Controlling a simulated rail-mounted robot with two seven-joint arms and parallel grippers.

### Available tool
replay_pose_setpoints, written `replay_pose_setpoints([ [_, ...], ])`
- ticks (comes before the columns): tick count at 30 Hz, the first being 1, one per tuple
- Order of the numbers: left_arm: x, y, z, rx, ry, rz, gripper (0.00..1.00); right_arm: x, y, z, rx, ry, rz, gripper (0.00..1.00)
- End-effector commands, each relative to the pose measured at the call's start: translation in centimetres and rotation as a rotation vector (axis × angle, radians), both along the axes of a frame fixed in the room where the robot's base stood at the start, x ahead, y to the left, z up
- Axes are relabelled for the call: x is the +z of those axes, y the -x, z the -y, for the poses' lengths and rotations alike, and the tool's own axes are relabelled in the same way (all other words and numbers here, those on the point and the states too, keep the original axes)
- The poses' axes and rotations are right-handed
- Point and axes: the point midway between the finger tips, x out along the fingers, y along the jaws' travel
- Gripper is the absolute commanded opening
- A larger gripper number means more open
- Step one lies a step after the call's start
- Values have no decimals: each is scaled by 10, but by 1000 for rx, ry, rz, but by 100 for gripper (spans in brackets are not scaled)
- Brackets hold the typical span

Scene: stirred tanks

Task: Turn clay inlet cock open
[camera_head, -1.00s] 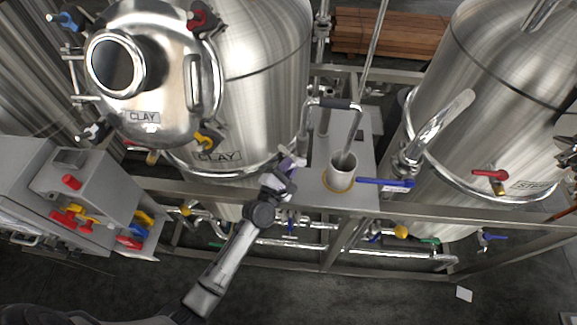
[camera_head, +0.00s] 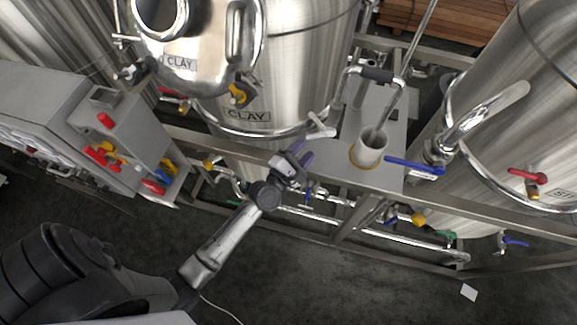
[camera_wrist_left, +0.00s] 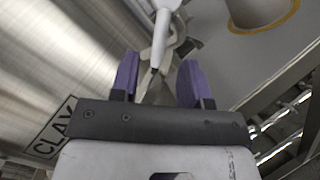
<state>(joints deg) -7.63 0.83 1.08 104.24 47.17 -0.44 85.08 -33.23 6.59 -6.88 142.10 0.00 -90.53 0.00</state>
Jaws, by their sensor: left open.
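The CLAY tank (camera_head: 280,70) is the steel vessel at the upper middle in the head view. A white lever handle (camera_head: 320,130), which looks like its inlet cock's, sticks out at its lower right side. My left gripper (camera_head: 301,153) is just below that handle, with its purple fingers spread. In the left wrist view, the white handle (camera_wrist_left: 163,32) points down toward the gap between the fingers (camera_wrist_left: 158,82), its tip close to them. I cannot tell whether it lies between them. The cock's body is mostly hidden. My right gripper is not in view.
A grey plate with a steel cup (camera_head: 369,148) and a bent pipe is right of the gripper. A blue lever (camera_head: 414,166) sticks out beside the cup. A steel frame rail (camera_head: 350,184) runs below. A grey box (camera_head: 118,125) with coloured handles stands at left.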

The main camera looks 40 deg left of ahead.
Motion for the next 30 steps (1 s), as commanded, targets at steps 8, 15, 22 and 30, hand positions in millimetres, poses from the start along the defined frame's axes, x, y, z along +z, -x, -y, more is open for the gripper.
replay_pose_setpoints([
  [8, -7, 48, 1, -1, -1, -1, 42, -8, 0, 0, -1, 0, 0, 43],
  [15, -8, 68, 1, -1, 0, 1, 42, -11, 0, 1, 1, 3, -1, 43],
  [22, -8, 71, 1, -1, 0, 1, 42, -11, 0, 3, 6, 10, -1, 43],
  [30, -3, 69, -1, 2, -3, -4, 31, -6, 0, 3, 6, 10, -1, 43],
])
